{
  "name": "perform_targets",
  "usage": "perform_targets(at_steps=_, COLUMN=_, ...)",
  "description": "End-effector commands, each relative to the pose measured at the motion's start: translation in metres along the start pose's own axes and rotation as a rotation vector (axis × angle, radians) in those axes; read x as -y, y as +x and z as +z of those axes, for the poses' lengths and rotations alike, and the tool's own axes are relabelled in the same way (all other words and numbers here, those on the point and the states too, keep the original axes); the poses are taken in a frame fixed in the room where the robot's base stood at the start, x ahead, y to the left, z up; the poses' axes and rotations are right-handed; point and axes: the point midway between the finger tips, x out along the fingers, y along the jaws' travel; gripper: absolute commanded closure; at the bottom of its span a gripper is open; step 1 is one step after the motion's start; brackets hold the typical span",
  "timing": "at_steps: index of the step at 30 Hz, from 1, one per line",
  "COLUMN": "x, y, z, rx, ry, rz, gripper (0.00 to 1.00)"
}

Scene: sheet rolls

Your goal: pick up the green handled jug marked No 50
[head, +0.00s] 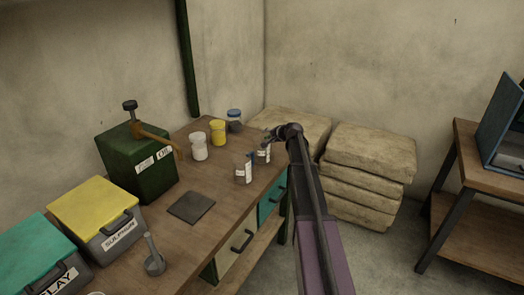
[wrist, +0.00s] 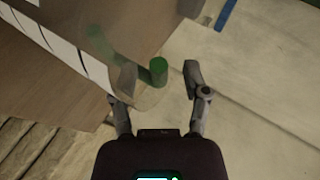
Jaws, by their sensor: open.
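In the wrist view a green rounded piece (wrist: 158,72), apparently the jug's handle or its end, shows between my two fingertips. A see-through body with a pale label seems to spread up and left of it. My gripper (wrist: 158,82) is open around the green piece, and I cannot tell whether either finger touches it. In the head view my gripper (head: 272,137) is over the table's far right end, by a clear labelled vessel (head: 264,154) that it partly hides. No mark reading No 50 is legible.
The wooden bench (head: 225,205) holds a white jar (head: 199,148), a yellow jar (head: 218,132), a blue-lidded jar (head: 234,121) and a dark green pump box (head: 145,170). A dark flat plate (head: 191,208) lies in front. Stacked sacks (head: 365,165) stand beyond the bench.

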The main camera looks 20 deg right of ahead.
Motion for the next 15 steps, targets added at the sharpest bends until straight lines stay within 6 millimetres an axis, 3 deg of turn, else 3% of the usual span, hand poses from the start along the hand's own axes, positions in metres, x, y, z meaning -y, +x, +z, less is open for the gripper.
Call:
perform_targets(at_steps=2, x=0.0000, y=0.0000, z=0.0000, rx=0.000, ry=0.000, rz=0.000, gripper=0.40)
perform_targets(at_steps=8, x=0.0000, y=0.0000, z=0.0000, rx=0.000, ry=0.000, rz=0.000, gripper=1.00)
perform_targets(at_steps=15, x=-0.0001, y=-0.0001, z=0.0001, rx=0.000, ry=0.000, rz=0.000, gripper=1.00)
